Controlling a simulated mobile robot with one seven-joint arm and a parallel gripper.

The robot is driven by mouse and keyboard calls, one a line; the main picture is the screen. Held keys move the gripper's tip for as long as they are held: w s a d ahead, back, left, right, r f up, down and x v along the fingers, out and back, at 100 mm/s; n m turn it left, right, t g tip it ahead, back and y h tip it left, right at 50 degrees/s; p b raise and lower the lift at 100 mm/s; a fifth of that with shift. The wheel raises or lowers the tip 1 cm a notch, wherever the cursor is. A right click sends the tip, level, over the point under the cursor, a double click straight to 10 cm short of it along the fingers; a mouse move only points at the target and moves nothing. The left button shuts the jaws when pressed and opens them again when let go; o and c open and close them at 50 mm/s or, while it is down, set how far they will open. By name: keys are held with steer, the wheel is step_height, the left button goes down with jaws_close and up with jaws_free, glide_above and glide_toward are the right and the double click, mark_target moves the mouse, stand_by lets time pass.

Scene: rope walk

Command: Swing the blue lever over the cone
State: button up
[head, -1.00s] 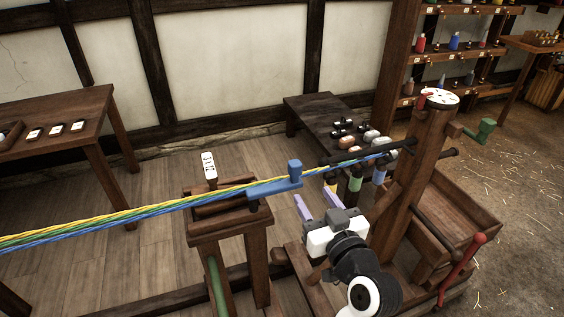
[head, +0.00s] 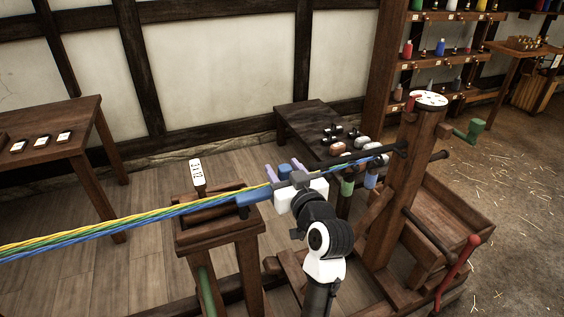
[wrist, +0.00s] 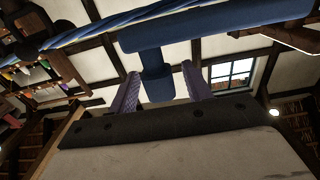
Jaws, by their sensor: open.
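The blue lever (head: 255,196) sits at the top of a wooden trestle, beside the twisted yellow, green and blue strands. My gripper (head: 283,168) is at the lever's right end and partly hides it in the head view. In the wrist view, the lever's long blue bar (wrist: 215,30) crosses the top. Its upright knob (wrist: 156,78) stands between the two lilac fingers of my open gripper (wrist: 161,88). Small gaps seem to show on both sides of the knob. I cannot make out the cone.
The strands (head: 120,226) run from the left past the trestle (head: 215,232) to a wooden post (head: 405,180) with a white disc on top. A red lever (head: 458,265) and green crank (head: 470,131) are at the right. A dark bench (head: 310,118) stands behind.

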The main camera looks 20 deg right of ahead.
steer(key=shift+w, duration=0.8)
steer(key=shift+c, duration=0.4)
jaws_close()
